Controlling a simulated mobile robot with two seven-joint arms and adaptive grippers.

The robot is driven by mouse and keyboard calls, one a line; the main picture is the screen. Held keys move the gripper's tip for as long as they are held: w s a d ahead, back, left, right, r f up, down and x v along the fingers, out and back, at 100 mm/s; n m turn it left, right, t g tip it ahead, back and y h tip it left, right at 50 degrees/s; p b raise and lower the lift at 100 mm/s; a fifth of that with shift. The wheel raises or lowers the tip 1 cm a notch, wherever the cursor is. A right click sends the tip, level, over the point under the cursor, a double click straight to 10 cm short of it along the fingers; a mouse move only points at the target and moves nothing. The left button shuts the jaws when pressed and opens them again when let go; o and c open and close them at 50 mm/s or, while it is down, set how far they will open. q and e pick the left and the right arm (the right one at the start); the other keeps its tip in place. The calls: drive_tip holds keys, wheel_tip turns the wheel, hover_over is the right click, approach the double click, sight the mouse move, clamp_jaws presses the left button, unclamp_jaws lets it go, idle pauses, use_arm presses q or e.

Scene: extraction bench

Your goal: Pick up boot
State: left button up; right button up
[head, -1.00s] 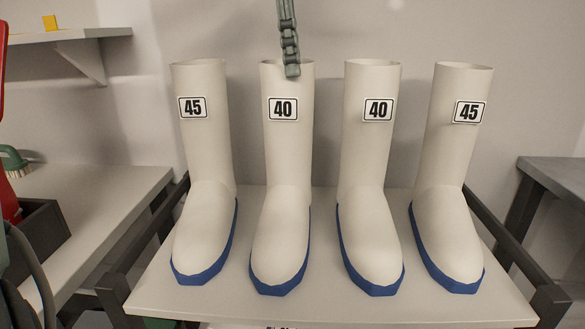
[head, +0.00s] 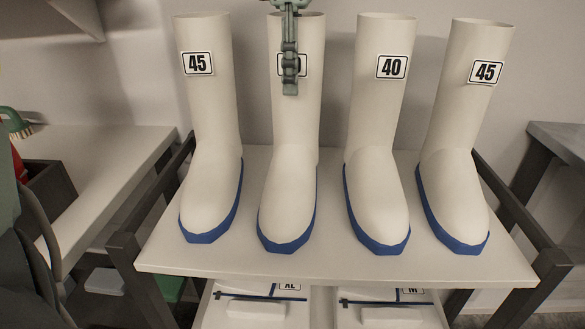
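Four white boots with blue soles stand upright in a row on a white shelf top (head: 330,262): a left 45 boot (head: 210,110), a left 40 boot (head: 297,150), a right 40 boot (head: 380,120) and a right 45 boot (head: 459,120). My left gripper (head: 290,88) hangs from the top edge in front of the left 40 boot's shaft and covers most of its label. Its fingers show edge-on, so I cannot see the gap between them or whether they touch the boot. My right gripper is out of view.
Dark frame rails (head: 150,205) flank the shelf top. A side table (head: 105,150) with a dark box (head: 48,190) and a green brush (head: 15,122) is at left. A grey table (head: 560,140) is at right. White packs (head: 387,317) lie on a lower shelf.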

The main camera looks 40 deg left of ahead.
use_arm(q)
drive_tip(key=shift+f, duration=0.2)
idle(0.6)
clamp_jaws()
idle(0.5)
